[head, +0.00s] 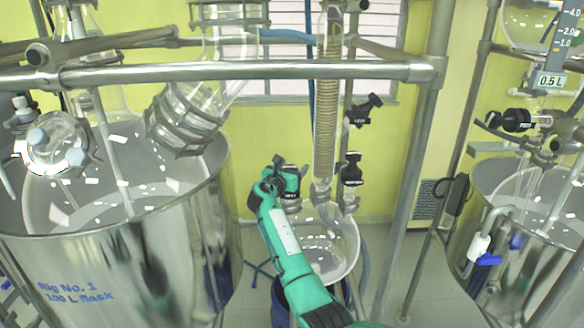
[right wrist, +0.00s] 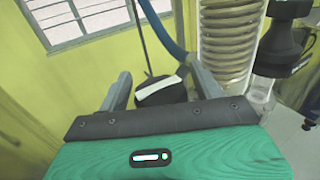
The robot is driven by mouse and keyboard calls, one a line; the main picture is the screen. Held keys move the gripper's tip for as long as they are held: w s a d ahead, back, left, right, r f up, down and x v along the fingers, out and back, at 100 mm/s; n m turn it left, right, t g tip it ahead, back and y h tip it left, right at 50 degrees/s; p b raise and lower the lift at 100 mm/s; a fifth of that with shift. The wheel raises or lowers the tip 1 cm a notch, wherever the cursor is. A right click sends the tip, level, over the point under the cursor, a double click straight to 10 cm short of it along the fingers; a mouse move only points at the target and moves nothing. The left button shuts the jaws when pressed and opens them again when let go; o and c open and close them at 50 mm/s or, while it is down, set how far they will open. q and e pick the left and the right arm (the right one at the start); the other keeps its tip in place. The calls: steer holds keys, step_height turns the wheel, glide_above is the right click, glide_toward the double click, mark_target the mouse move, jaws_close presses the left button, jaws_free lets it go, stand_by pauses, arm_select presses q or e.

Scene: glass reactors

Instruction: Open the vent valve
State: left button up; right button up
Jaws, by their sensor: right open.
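My right gripper (head: 281,176) reaches up among the glassware in the head view, left of the coiled condenser (head: 328,95). In the right wrist view its two fingers (right wrist: 160,78) are apart. A black valve knob with a white strip (right wrist: 160,91) sits between them, with a gap visible on each side. It is likely the vent valve, but its label cannot be read. In the head view the gripper partly hides this knob (head: 290,199). My left gripper is not in view.
Another black knob (head: 351,169) stands right of the condenser, with a further one (head: 362,110) above it. A round glass flask (head: 325,245) hangs below. A metal rail (head: 230,72) crosses above, and a large steel vessel (head: 120,265) stands left.

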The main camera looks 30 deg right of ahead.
steer(key=c, duration=1)
steer(key=shift+r+t+p, duration=0.1)
steer(key=shift+t+p, duration=0.2)
steer(key=shift+p, duration=0.2)
steer(key=n+t+y+p, duration=0.1)
steer(key=p, duration=0.1)
steer(key=n+t+y+p, duration=0.2)
steer(key=p, duration=0.1)
steer(key=shift+w+r+t, duration=0.1)
steer(key=shift+r+t, duration=0.1)
steer(key=shift+t, duration=0.1)
steer(key=shift+w+a+f+n+t+y+p, duration=0.1)
steer(key=shift+f+n+t+y+p, duration=0.1)
steer(key=shift+n+t+y+p, duration=0.75)
steer(key=n+y, duration=0.1)
steer(key=n+t+y, duration=0.1)
steer(key=y, duration=0.1)
steer(key=shift+a+f+y+b, duration=0.1)
steer(key=shift+a+y+b, duration=0.05)
steer(key=shift+y+b, duration=0.15)
steer(key=shift+w+a+n+t+y, duration=0.15)
steer(key=shift+n+t+y, duration=0.2)
steer(key=shift+n+y, duration=0.45)
steer(key=shift+a+n+t+y, duration=0.1)
steer(key=shift+n+t+y, duration=0.2)
steer(key=shift+n+y, duration=0.45)
steer(key=o, duration=1)
